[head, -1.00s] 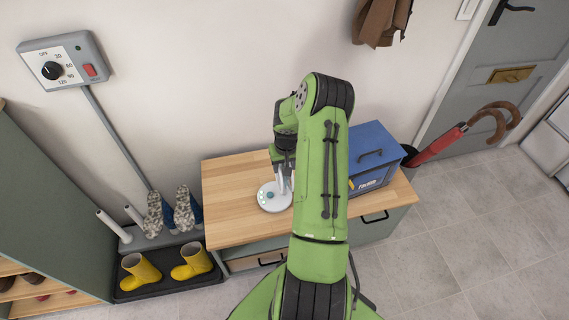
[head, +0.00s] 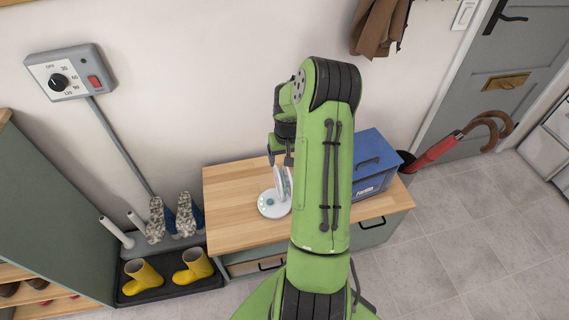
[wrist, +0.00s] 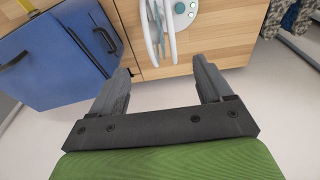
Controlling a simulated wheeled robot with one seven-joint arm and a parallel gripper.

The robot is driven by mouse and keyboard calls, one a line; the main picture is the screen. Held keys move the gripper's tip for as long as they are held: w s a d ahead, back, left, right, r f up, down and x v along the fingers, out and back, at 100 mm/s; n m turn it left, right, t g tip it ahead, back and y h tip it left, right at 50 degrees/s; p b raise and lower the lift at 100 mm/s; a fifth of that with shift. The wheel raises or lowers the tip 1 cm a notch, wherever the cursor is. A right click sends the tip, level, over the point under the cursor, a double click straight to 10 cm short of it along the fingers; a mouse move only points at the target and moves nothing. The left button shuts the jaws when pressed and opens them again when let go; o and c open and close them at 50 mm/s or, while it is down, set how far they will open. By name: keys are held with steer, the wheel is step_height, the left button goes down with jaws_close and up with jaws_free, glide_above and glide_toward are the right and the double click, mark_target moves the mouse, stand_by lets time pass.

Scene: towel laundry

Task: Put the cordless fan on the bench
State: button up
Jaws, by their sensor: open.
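The cordless fan (head: 272,206) is white with a round base and stands upright on the wooden top of the bench (head: 230,215). Its head is partly hidden behind my arm. In the wrist view the fan (wrist: 160,28) shows at the top, its ringed head edge-on and its base with a teal knob beside it. My gripper (head: 280,160) is above the fan's head in the head view, fingers spread and apart from it. In the wrist view my gripper (wrist: 162,70) is open, with nothing between the fingers.
A blue metal toolbox (head: 373,165) stands on the bench to the right. Yellow boots (head: 192,266) sit on a tray at left. A red umbrella (head: 438,148) leans at right. The bench's left part is clear.

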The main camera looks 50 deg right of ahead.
steer(key=s+a+r+n+t+h, duration=0.15)
steer(key=a+r+n, duration=0.25)
steer(key=a+r, duration=1.6)
steer(key=s+a+r+n+t+y, duration=0.1)
steer(key=s+a+r, duration=0.1)
steer(key=s+a, duration=0.3)
steer(key=s+a+r+n+t+y, duration=0.1)
steer(key=s+a+r, duration=0.2)
steer(key=s+a, duration=0.3)
steer(key=s, duration=0.4)
steer(key=shift+s+n+t, duration=0.2)
steer(key=shift+n+t, duration=0.15)
steer(key=shift+n, duration=0.05)
